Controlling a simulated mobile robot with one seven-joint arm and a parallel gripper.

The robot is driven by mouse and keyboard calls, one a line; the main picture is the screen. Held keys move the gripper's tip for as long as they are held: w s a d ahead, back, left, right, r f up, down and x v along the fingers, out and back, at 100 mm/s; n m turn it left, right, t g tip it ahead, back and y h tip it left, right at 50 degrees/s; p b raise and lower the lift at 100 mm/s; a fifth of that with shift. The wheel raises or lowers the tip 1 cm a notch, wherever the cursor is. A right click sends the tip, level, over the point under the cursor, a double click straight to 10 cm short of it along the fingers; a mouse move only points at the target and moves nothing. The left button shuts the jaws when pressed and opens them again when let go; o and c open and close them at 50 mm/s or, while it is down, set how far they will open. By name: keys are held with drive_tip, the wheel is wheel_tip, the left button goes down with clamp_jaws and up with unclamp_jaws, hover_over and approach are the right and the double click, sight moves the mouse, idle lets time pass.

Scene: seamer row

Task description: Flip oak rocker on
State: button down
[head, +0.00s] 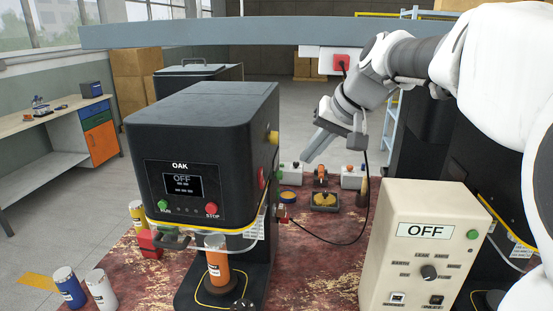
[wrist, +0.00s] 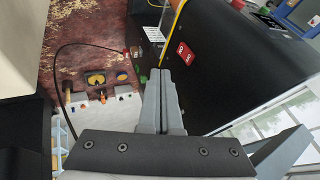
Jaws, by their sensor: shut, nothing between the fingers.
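The Oak machine (head: 200,140) is a black box labelled OAK on a red worn table; its screen (head: 182,187) reads OFF. A red rocker (head: 262,178) sits low on its right side. In the wrist view the rocker's red plate (wrist: 186,53) shows on the black side wall, just right of my fingertips; I cannot tell which way it is tipped. My gripper (head: 309,156) is shut and empty, pointing down and left, to the right of the machine and apart from it. It also shows in the wrist view (wrist: 160,72).
A beige box (head: 425,250) reading OFF stands front right. An orange can (head: 217,265) stands under Oak's front. Small boxes with buttons (head: 290,173) stand behind on the table (head: 310,245). A black cable (head: 362,215) hangs beside my arm. A grey beam (head: 230,32) crosses above.

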sight(262, 178)
drive_tip(key=w+a+f, duration=0.4)
drive_tip(key=a+f, duration=0.3)
drive_tip(key=f, duration=0.1)
drive_tip(key=shift+w+a+p, duration=0.15)
drive_tip(key=shift+w+p, duration=0.2)
drive_tip(key=shift+w, duration=0.05)
drive_tip(key=shift+a+f, duration=0.1)
drive_tip(key=shift+a, duration=0.1)
